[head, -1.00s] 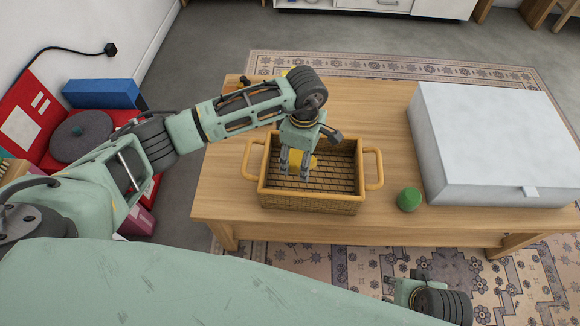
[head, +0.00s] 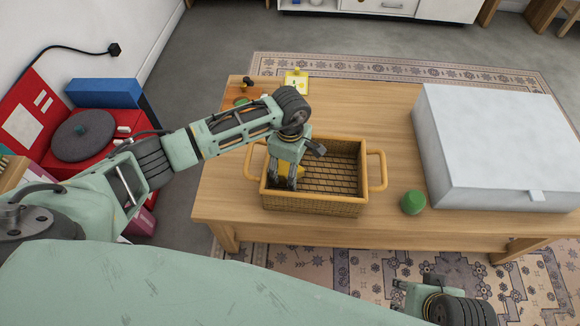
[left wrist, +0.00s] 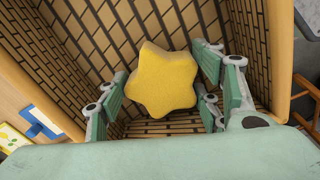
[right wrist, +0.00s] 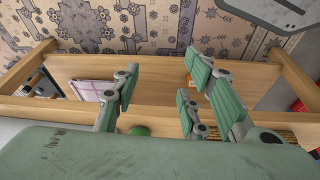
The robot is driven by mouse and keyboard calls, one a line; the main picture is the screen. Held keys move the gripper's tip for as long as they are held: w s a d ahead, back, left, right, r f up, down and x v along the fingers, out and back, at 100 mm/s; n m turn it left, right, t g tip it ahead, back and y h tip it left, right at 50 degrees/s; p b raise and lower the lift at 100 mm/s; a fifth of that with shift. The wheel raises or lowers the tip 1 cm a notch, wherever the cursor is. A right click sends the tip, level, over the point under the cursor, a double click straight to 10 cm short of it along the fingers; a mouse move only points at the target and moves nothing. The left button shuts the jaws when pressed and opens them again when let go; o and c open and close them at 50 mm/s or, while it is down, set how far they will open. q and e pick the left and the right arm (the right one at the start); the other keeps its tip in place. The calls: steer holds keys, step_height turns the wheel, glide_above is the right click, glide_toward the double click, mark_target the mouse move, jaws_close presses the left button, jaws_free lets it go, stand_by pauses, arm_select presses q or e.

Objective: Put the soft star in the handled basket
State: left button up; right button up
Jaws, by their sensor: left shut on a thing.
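The yellow soft star (left wrist: 162,85) is between the fingers of my left gripper (head: 284,182), which is shut on it. In the left wrist view the star sits inside the woven walls of the handled basket (head: 316,207). In the head view the gripper reaches down into the basket's left part, and the star is partly hidden by the fingers. Whether the star touches the basket floor cannot be told. My right gripper (right wrist: 162,75) is open and empty, in front of the table; it also shows at the bottom right of the head view (head: 402,290).
The basket stands on a wooden table (head: 372,105). A green object (head: 413,202) lies right of the basket, and a large white box (head: 495,140) fills the table's right side. A small yellow item (head: 296,80) and other small things lie at the back left.

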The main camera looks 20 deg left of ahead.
arm_select(q)
steer(key=shift+f, duration=0.1)
steer(key=o, duration=1.1)
arm_select(e)
steer(key=shift+r, duration=0.25)
arm_select(q)
steer(key=shift+o, duration=0.2)
steer(key=shift+r, duration=0.35)
step_height(320, 180, up, 12)
steer(key=p, duration=0.2)
steer(key=shift+f, duration=0.2)
arm_select(e)
step_height(320, 180, down, 8)
steer(key=shift+w+a, duration=0.15)
steer(key=shift+w, duration=0.1)
